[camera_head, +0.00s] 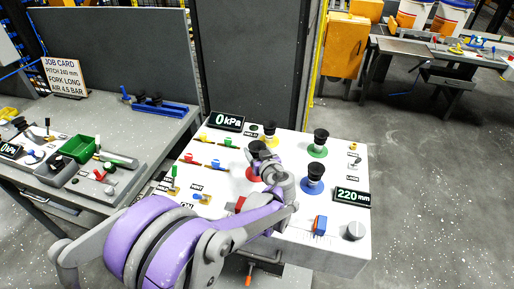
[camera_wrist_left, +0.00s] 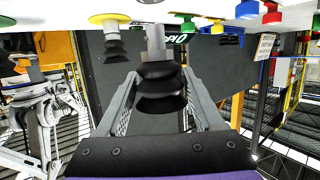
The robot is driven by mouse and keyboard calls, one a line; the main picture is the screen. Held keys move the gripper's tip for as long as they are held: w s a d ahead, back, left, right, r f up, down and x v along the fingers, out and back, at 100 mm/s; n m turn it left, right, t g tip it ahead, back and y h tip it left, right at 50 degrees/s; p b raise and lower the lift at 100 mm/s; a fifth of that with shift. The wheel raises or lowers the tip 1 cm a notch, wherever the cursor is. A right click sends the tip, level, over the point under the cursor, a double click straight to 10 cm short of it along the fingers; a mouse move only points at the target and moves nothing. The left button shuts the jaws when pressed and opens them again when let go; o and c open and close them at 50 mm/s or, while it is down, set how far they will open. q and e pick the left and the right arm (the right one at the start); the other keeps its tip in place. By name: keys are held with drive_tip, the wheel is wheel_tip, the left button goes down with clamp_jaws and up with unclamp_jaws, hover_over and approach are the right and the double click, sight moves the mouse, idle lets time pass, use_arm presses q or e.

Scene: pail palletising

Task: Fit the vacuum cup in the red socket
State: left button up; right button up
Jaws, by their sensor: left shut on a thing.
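My left gripper (camera_wrist_left: 160,100) is shut on a black bellows vacuum cup (camera_wrist_left: 162,85), which has a grey stem. In the head view the held cup (camera_head: 258,147) is over the red socket (camera_head: 253,174) on the white panel (camera_head: 225,183). My wrist and forearm hide part of that socket. I cannot tell whether the cup's stem touches or sits in it. My right gripper is not in view.
A 0 kPa display (camera_head: 227,121) stands at the panel's back left and a 220 mm display (camera_head: 351,197) at its right. A blue switch (camera_head: 320,225) and a grey knob (camera_head: 354,231) are at the front right. A grey bench (camera_head: 150,125) adjoins on the left.

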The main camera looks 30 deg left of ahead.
use_arm(q)
drive_tip(key=shift+f, duration=0.75)
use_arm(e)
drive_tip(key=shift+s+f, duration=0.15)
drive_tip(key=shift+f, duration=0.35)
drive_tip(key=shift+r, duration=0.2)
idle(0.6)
use_arm(q)
drive_tip(key=shift+f+b, duration=0.95)
drive_tip(key=shift+f, duration=0.6)
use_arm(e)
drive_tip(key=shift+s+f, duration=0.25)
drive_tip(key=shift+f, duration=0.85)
use_arm(q)
drive_tip(key=o, duration=1.4)
drive_tip(key=v, duration=1.1)
drive_tip(key=shift+w, duration=0.1)
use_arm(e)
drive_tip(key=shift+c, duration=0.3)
